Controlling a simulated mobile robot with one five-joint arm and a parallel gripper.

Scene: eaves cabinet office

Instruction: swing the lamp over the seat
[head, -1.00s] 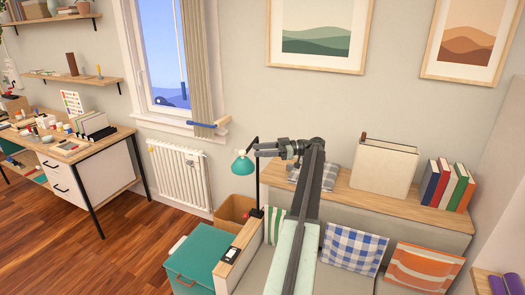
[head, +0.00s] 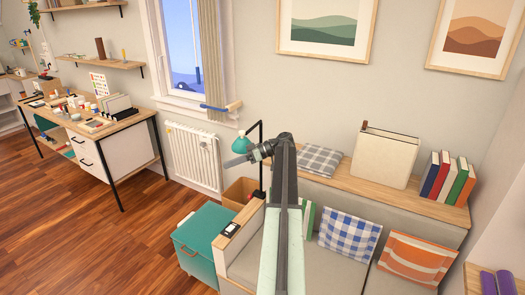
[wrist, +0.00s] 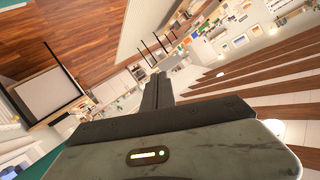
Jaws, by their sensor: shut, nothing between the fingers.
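The lamp (head: 241,143) has a teal shade on a thin black stand. It stands at the left end of the seat, its shade pointing left, away from the cushions. The seat (head: 335,270) is a grey cushioned bench with a wooden arm at its left. My gripper (head: 230,162) is shut and empty, pointing left across the lower part of the shade in the head view. Whether it touches the shade I cannot tell. In the wrist view my gripper (wrist: 157,90) shows its dark fingers together; I cannot make out the lamp there.
A wooden ledge behind the seat holds a grey checked cushion (head: 320,158), a cream box (head: 385,158) and several books (head: 447,178). A teal chest (head: 205,238) and a cardboard box (head: 238,191) stand left of the seat. Floor (head: 125,245) is clear further left.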

